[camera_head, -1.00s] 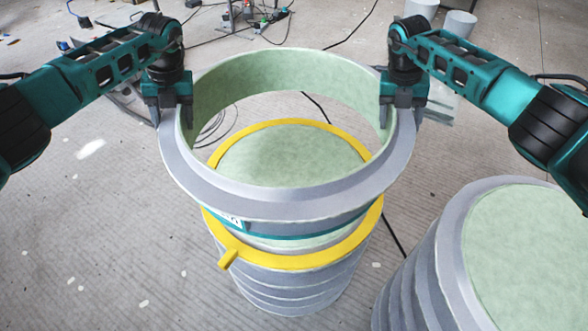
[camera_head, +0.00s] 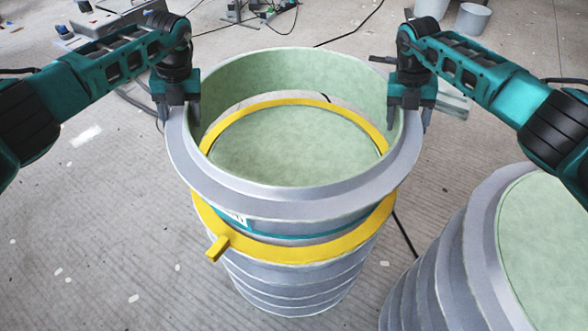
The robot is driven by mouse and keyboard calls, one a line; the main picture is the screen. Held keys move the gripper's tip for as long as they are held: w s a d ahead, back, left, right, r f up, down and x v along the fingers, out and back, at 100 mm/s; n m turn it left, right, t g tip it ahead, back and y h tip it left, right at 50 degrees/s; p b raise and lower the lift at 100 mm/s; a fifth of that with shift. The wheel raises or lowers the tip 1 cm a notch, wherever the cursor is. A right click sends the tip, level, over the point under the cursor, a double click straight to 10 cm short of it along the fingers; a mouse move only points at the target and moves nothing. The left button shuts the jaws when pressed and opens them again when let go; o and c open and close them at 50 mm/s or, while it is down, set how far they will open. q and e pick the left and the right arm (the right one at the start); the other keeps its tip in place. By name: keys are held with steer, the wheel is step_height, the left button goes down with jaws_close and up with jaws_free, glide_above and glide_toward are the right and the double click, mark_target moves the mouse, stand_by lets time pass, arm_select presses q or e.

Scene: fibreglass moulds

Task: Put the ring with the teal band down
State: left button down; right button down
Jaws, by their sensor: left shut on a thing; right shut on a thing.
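The ring with the teal band (camera_head: 290,200) is a grey flanged ring with a pale green inside; part of its teal band shows below the flange at the front. My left gripper (camera_head: 180,112) is shut on its left rim and my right gripper (camera_head: 409,112) is shut on its right rim. The ring is roughly level over a grey ribbed stack (camera_head: 290,285) with a pale green top and a yellow collar (camera_head: 300,252) with a short handle at the front left. The ring's lower edge is close to the collar; whether it touches is hidden.
Another grey ribbed stack (camera_head: 450,265) with a pale green top stands at the lower right. Grey buckets (camera_head: 472,18) stand at the far right. Cables and equipment lie on the floor at the back. The floor on the left is mostly clear.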

arm_select(q)
steer(key=shift+d+f+b, duration=0.2)
steer(key=shift+f+b, duration=0.1)
steer(key=shift+f, duration=0.1)
arm_select(e)
steer(key=shift+w+a+f, duration=0.1)
steer(key=shift+a+f, duration=0.05)
steer(key=shift+f, duration=0.1)
